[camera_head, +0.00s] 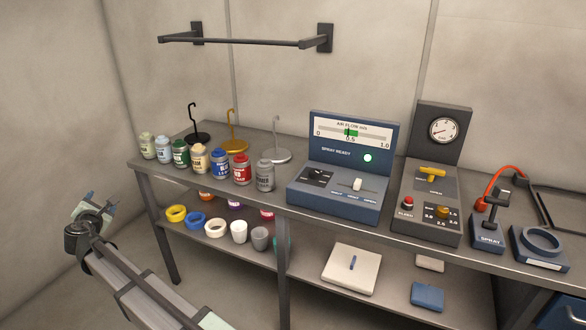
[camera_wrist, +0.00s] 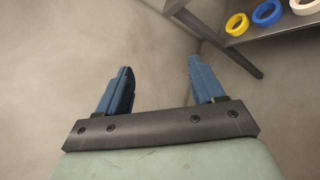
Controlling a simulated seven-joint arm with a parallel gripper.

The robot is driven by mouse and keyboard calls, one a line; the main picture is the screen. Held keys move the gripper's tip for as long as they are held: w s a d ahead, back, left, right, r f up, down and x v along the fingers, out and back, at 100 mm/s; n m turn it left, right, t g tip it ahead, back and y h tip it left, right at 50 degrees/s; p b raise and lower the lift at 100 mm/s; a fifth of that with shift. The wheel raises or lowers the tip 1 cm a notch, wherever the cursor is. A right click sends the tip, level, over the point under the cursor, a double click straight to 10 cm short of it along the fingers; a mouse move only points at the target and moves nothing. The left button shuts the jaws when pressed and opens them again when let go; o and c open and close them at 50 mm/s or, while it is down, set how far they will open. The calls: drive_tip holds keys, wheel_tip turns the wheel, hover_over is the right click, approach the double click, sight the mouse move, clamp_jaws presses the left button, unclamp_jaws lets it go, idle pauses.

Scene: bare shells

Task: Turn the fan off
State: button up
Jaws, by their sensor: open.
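A blue control box (camera_head: 330,204) stands on the bench, with an upright panel (camera_head: 352,141) behind it. The panel has an air flow gauge with a green mark near 0.5, the words "SPRAY READY" and a lit pale green lamp (camera_head: 367,158). On the box top are a black switch (camera_head: 318,175) at left and a white slider knob (camera_head: 357,184). Their small labels are too blurred to read, so I cannot tell which is the fan control. My gripper (camera_head: 93,207) is open and empty, left of the bench and far from the box. Its blue fingers (camera_wrist: 160,88) show apart in the wrist view.
Several paint jars (camera_head: 221,163) line the bench's left front edge, with hooked stands (camera_head: 235,145) behind. A grey gauge unit (camera_head: 428,200) and a spray stand (camera_head: 488,232) are at right. The lower shelf holds tape rings (camera_head: 194,220) and cups. A rail (camera_head: 240,41) is on the wall.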

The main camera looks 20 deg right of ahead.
drive_tip(key=w+d+r+m+h, duration=0.1)
drive_tip(key=w+d+r+m, duration=0.3)
drive_tip(key=r, duration=0.3)
drive_tip(key=w+d+r+m+g+h, duration=0.1)
drive_tip(key=w+d+m+g+h, duration=0.15)
drive_tip(key=d+m, duration=0.65)
drive_tip(key=w+d+r+m+g+h, duration=0.2)
drive_tip(key=w+d+m, duration=0.25)
drive_tip(key=d, duration=0.85)
drive_tip(key=m+g+y, duration=0.9)
drive_tip(key=m+y, duration=0.1)
drive_tip(key=m, duration=2.3)
approach(315, 171)
drive_tip(key=x, duration=0.8)
drive_tip(key=shift+w+f, duration=0.15)
drive_tip(key=shift+f, duration=0.1)
drive_tip(key=shift+h, duration=0.25)
drive_tip(key=c, duration=1)
